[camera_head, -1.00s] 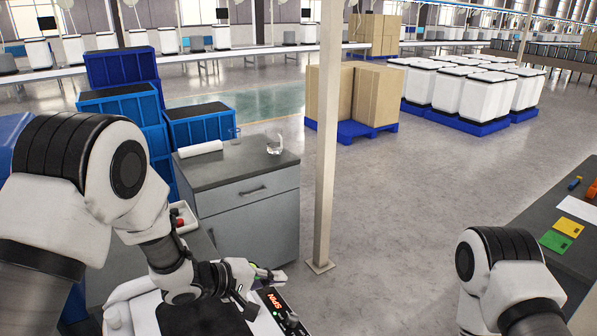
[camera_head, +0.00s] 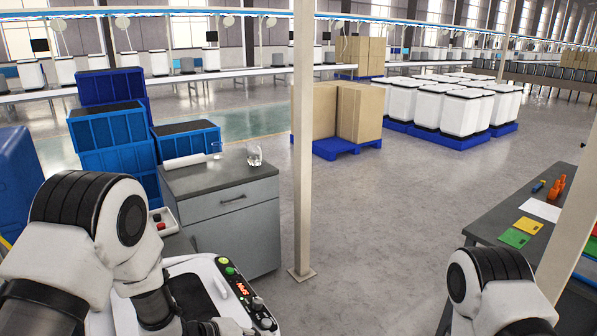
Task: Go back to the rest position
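My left arm (camera_head: 95,225) comes in from the left, bent down toward the bottom edge. Only part of my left gripper (camera_head: 228,327) shows at the bottom edge, low beside the white machine. Its fingertips are not clear, so I cannot tell whether it is open or shut. My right arm (camera_head: 495,285) shows at the bottom right, and its gripper is out of the picture.
The white machine (camera_head: 206,268) with a lit red display stands below my view. A grey cabinet (camera_head: 232,225) bears a glass beaker (camera_head: 254,155) and a white roll. A post (camera_head: 302,150) rises mid-view. A dark table (camera_head: 487,222) stands at right. Open floor lies between.

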